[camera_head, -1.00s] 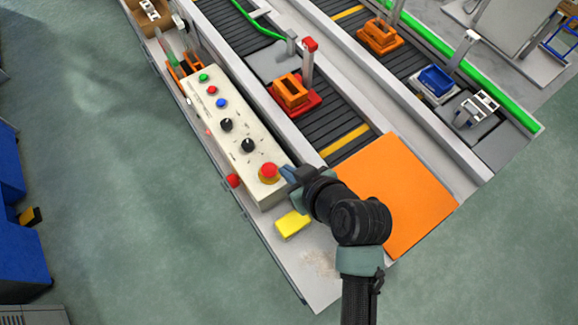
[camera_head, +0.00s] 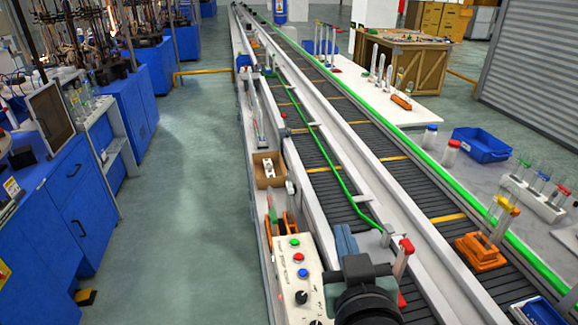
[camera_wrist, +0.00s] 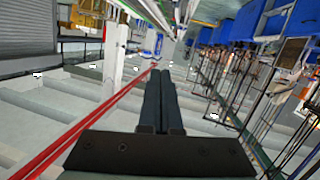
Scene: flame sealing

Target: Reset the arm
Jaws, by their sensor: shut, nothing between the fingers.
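My gripper (camera_head: 343,232) is at the bottom centre of the head view, raised above the line next to the control box. Its blue-grey fingers point forward, away from the camera. In the wrist view the two fingers (camera_wrist: 160,90) lie side by side, pressed together with nothing between them. The dark wrist and part of my arm show below the fingers in the head view. The lower part of my arm is out of the picture.
The control box (camera_head: 298,270) with coloured buttons and black knobs is left of my gripper. A red-capped post (camera_head: 404,256) stands close on the right. Conveyors (camera_head: 320,160) run into the distance. An orange fixture (camera_head: 480,252) sits on the right belt. The floor (camera_head: 190,200) at left is clear.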

